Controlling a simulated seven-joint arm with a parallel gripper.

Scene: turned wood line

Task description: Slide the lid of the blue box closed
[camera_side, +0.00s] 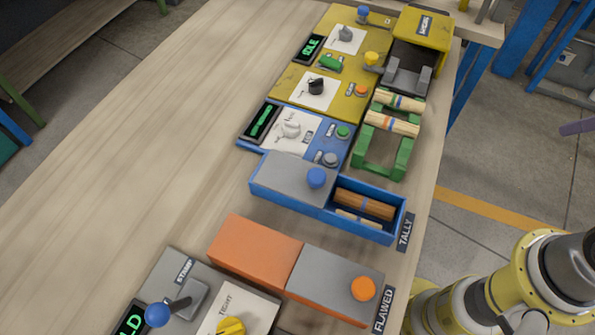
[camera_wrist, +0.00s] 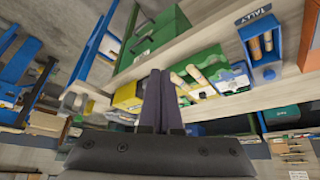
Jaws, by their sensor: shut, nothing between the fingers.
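The blue box (camera_side: 362,231) stands near the right edge of the bench in the side view, beside the TALLY label. Its grey lid (camera_side: 285,174) with a blue knob (camera_side: 316,178) covers the left part. The right part is open and shows wooden turned pieces (camera_side: 365,204) inside. The box (camera_wrist: 266,74) also shows in the wrist view at the upper right, with its open end and pieces visible. My gripper (camera_wrist: 160,76) is in the wrist view, shut and empty, apart from the box. My fingers are out of the side view.
An orange box (camera_side: 253,252) with a grey lid and orange knob (camera_side: 363,289) stands in front of the blue box. A green rack (camera_side: 400,160) with turned pieces is behind it. Blue and yellow panels with knobs lie beyond. The left of the bench (camera_side: 130,150) is bare.

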